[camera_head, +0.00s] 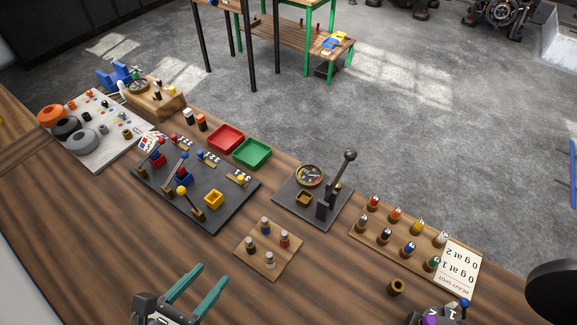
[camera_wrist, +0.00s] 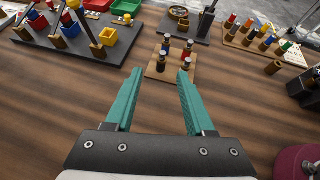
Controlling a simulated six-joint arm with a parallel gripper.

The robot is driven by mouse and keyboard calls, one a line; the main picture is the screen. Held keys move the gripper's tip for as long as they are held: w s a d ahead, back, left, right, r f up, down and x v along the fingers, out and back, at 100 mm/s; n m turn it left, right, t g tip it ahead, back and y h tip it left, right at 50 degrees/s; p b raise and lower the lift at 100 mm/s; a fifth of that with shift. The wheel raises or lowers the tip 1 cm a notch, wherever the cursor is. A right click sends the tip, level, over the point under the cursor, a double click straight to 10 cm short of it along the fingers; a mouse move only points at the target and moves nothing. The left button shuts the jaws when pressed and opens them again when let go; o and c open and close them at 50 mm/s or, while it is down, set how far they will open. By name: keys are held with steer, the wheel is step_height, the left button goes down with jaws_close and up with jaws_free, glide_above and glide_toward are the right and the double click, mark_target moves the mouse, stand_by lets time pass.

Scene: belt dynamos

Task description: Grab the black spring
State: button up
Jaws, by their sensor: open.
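A small wooden board (camera_head: 255,262) near the middle of the bench holds upright pieces with blue, red, pale and black parts. The black one (camera_head: 250,243) stands at its left; its small size hides whether it is a spring. In the wrist view this dark piece (camera_wrist: 163,57) stands on the board's left, beyond the fingertips. My gripper (camera_head: 212,271) is open and empty, with teal fingers, to the front left of the board. In the wrist view my gripper (camera_wrist: 158,76) points toward the board, with nothing between its fingers.
A dark lever panel (camera_head: 215,220) lies to the left and a gauge panel (camera_head: 290,208) behind. A rack (camera_head: 375,240) of colour-topped pieces and a brown ring (camera_head: 397,287) are to the right. Red (camera_head: 225,139) and green (camera_head: 252,152) trays stand behind. The front bench is mostly bare.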

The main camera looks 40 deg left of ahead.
mark_target(248, 241)
steer(key=x, duration=1)
steer(key=d+f+x, duration=0.1)
steer(key=x, duration=0.5)
steer(key=shift+s, duration=0.2)
steer(key=shift+r, duration=0.1)
jaws_close()
